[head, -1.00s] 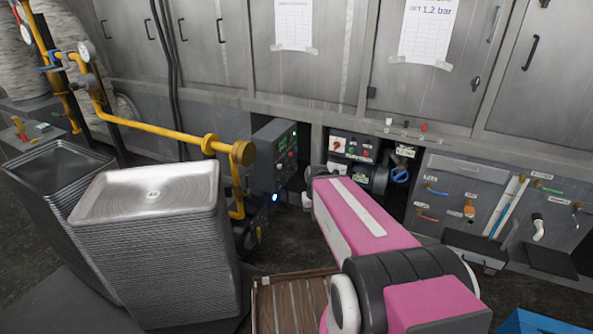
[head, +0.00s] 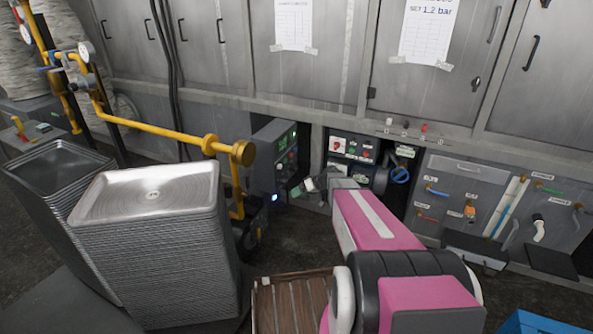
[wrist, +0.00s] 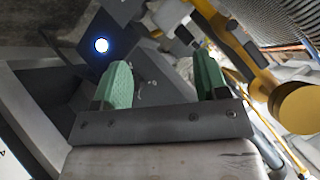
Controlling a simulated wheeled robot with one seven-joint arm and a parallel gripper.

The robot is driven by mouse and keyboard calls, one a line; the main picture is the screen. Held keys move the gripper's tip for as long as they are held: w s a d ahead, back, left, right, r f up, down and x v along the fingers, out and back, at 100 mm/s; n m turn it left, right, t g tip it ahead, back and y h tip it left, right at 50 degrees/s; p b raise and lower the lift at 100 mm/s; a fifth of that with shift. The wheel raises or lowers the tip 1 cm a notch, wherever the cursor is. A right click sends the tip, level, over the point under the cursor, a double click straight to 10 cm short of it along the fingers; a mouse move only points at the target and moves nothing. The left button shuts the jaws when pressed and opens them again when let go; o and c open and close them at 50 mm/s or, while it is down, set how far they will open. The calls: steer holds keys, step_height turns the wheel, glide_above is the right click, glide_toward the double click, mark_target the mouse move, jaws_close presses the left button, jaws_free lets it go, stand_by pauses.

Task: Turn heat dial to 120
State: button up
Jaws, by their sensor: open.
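A dark grey control box (head: 268,158) with a green display (head: 283,143) and small knobs (head: 281,170) on its right-facing side stands at the middle of the head view. I cannot read which knob is the heat dial or where it points. My gripper (head: 299,189) is just right of the box's lower front, below the display and apart from it as far as I can tell. In the wrist view its two green fingers (wrist: 161,80) are spread with nothing between them. The box's lit blue light (wrist: 101,45) shows beyond the left finger.
A panel with a red switch (head: 338,145) and a blue valve wheel (head: 400,174) lie right of my gripper. A yellow pipe (head: 170,131) runs left of the box. Tall stacks of metal trays (head: 150,193) fill the left front. A wooden slatted piece (head: 291,300) lies below my arm.

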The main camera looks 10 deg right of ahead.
steer(key=w+d+f+n+t+y, duration=0.25)
steer(key=w+d+t, duration=0.2)
steer(key=w, duration=0.75)
steer(key=t+y, duration=0.2)
steer(key=t, duration=0.1)
glide_toward(297, 169)
steer(key=x, duration=1)
steer(key=shift+a+r, duration=0.2)
steer(key=c, duration=0.9)
